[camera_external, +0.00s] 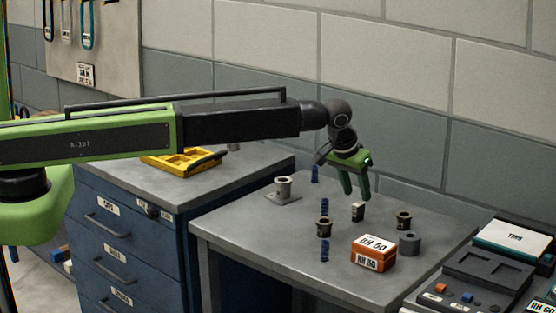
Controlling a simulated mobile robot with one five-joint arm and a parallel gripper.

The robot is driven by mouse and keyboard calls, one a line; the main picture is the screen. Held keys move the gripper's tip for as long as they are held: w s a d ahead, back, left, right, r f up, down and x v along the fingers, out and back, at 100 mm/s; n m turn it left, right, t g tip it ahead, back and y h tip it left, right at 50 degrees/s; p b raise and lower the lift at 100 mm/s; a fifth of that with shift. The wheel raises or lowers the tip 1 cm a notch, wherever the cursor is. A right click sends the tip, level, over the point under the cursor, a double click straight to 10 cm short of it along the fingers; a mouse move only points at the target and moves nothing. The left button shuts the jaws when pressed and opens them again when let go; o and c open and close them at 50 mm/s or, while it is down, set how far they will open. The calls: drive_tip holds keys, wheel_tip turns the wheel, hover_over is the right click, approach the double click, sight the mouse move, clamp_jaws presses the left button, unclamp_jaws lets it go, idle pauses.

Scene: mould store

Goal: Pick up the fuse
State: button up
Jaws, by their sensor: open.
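My gripper (356,195) has green fingers, points down and is open over the metal table (230,226). A small dark block with a pale face (358,211) stands on the table just below the fingertips in the picture; I see nothing held between the fingers. No part is clearly labelled as a fuse, and I cannot tell for certain whether this block is the fuse. Whether the fingertips are directly above it or behind it is unclear from this view.
Near it are blue ribbed pieces (324,251), dark bushings (404,221), a grey cylinder (410,244), an orange and white box (374,253) and a flanged piece (283,187). A blue drawer cabinet (120,232) adjoins at left, trays (487,270) at right.

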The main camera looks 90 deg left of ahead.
sight(359, 204)
drive_tip(key=shift+w+a+f, duration=0.15)
drive_tip(key=shift+f, duration=0.45)
drive_tip(key=shift+r, duration=0.1)
drive_tip(key=b+x, duration=0.5)
drive_tip(key=shift+a, duration=0.2)
drive_tip(key=shift+c, duration=0.3)
clamp_jaws()
